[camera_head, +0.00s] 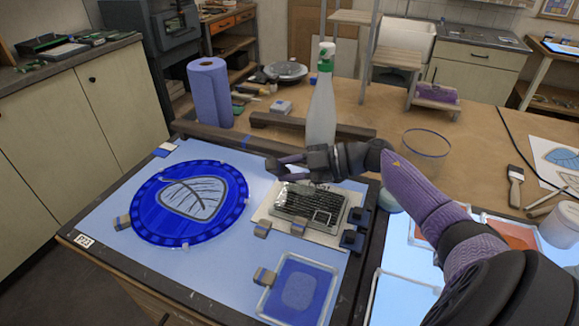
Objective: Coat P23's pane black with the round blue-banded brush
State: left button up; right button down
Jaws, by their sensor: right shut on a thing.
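P23's pane (160,215) is a round blue glass disc with a notched darker rim, lying on the lit table. A grey leaf shape (192,197) with dark veins sits on it. The label P23 (85,240) is at the table's front left corner. My right gripper (274,166) reaches in from the right, above the table's back edge and to the right of the disc, apart from it. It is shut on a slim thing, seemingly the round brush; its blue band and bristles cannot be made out. My left gripper is not in view.
A dark textured plate (308,203) lies below my right gripper. A square blue glass dish (298,287) is in front. A spray bottle (322,105) and blue paper roll (210,92) stand behind. A flat brush (515,187) lies at right. Small blocks touch the disc's rim.

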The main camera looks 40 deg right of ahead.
jog(key=shift+s+d+p, duration=0.15)
jog(key=shift+s+p, duration=0.1)
jog(key=shift+p, duration=0.05)
jog(key=s, duration=0.1)
jog(key=s+d+p, duration=0.1)
jog(key=s, duration=0.1)
jog(key=s+d+p, duration=0.1)
jog(key=shift+s+d, duration=0.15)
jog(key=shift+s, duration=0.1)
notch_tip(320, 180, up, 5)
jog(key=p, duration=0.5)
jog(key=shift+p, duration=0.3)
